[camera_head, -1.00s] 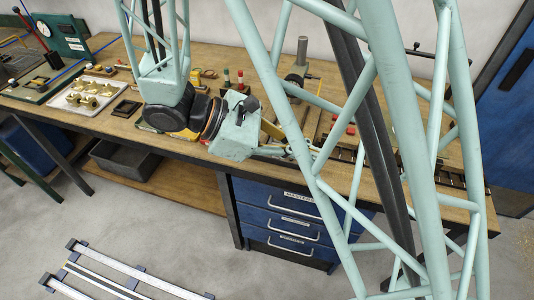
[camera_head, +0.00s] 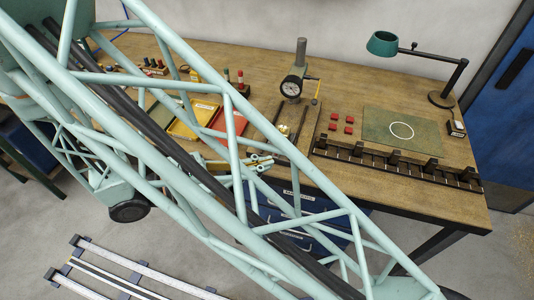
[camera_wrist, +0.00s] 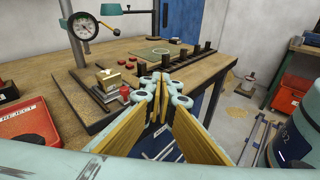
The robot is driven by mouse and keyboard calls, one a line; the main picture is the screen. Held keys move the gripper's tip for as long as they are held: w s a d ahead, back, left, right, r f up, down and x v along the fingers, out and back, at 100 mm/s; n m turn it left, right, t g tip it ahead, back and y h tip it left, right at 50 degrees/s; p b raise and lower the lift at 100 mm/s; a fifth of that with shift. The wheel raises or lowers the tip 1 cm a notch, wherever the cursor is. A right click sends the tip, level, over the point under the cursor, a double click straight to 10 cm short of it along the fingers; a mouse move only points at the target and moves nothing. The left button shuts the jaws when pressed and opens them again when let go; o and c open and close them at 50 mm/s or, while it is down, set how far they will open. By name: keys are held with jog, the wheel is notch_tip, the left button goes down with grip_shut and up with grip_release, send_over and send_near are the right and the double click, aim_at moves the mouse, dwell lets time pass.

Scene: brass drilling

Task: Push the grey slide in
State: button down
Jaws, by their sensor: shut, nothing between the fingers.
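What looks like the grey slide (camera_wrist: 107,87) is a small grey block on a dark base beside the dial gauge (camera_wrist: 83,27), with a brass piece (camera_wrist: 108,75) on top. In the head view the brass piece (camera_head: 283,130) shows near the bench's front, below the gauge (camera_head: 291,86). My gripper (camera_wrist: 164,82) is shut and empty, right of the slide in the wrist view and apart from it. In the head view my gripper (camera_head: 268,160) is by the bench's front edge, partly behind my arm's lattice. I cannot tell how far in the slide is.
A dark notched rack (camera_head: 395,164) runs along the front right edge. Red blocks (camera_head: 335,126), a green mat (camera_head: 403,131) and a lamp (camera_head: 383,44) stand behind it. Yellow and red trays (camera_head: 226,123) lie left of the gauge. Blue drawers (camera_head: 283,212) are below the bench.

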jog(key=s+a+f+n+t+y+p, duration=0.1)
jog(key=a+f+n+t+p, duration=0.1)
jog(key=a+f+n+t, duration=0.3)
jog(key=a+t, duration=0.1)
jog(key=a, duration=0.3)
jog(key=shift+s+f, duration=0.3)
jog(key=shift+f, duration=0.05)
jog(key=shift+b+x, duration=0.35)
jog(key=shift+x, duration=6.65)
jog(key=shift+w, duration=0.15)
